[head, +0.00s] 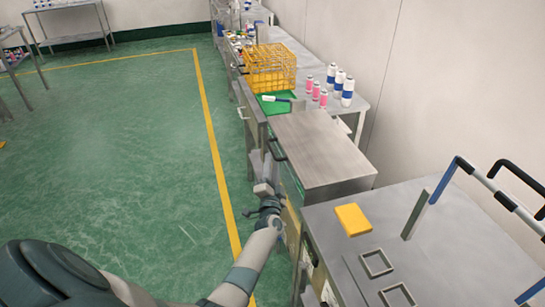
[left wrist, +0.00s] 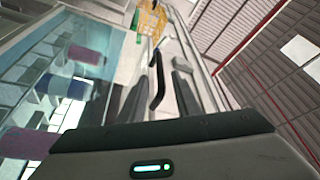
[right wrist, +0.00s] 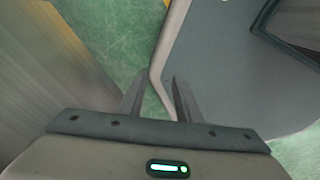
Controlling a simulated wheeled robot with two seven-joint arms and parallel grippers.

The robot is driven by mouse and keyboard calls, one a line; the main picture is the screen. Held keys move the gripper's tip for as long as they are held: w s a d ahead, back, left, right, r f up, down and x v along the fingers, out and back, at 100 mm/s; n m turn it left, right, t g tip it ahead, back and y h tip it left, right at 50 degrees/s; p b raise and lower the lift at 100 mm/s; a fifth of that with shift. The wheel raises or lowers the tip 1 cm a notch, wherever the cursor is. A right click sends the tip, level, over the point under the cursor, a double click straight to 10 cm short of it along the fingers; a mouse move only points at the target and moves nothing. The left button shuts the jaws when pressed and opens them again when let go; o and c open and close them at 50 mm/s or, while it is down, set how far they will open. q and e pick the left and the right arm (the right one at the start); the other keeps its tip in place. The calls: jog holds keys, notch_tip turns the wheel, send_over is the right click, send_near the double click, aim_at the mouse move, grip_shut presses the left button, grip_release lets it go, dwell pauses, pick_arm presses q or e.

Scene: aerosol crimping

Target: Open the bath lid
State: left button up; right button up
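The bath is a long steel box against the bench, and its flat grey lid (head: 320,148) lies closed on top. A black bar handle (head: 277,149) is at the lid's left long edge. My left gripper (head: 264,165) is beside that edge, just below the handle. In the left wrist view, the black handle (left wrist: 157,80) lies beyond and between the spread fingers of my left gripper (left wrist: 158,92). No grip on it shows. In the right wrist view, my right gripper (right wrist: 158,80) is open and empty above the green floor; it is not seen in the head view.
A yellow wire crate (head: 268,68) and a green tray (head: 278,103) stand behind the bath. Several pink and blue-white cans (head: 347,92) stand right of them. A nearer steel table (head: 450,240) carries a yellow block (head: 353,219). The green floor (head: 130,130) on the left is clear.

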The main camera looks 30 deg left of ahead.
aim_at(272, 150)
pick_arm(q)
jog(key=b+x, duration=0.2)
jog(key=x, duration=0.3)
jog(key=shift+f+b, duration=0.15)
jog(key=shift+b, duration=0.15)
jog(key=shift+w+a+r, duration=0.25)
jog(key=shift+w+a, duration=0.05)
jog(key=shift+w, duration=0.15)
grip_shut()
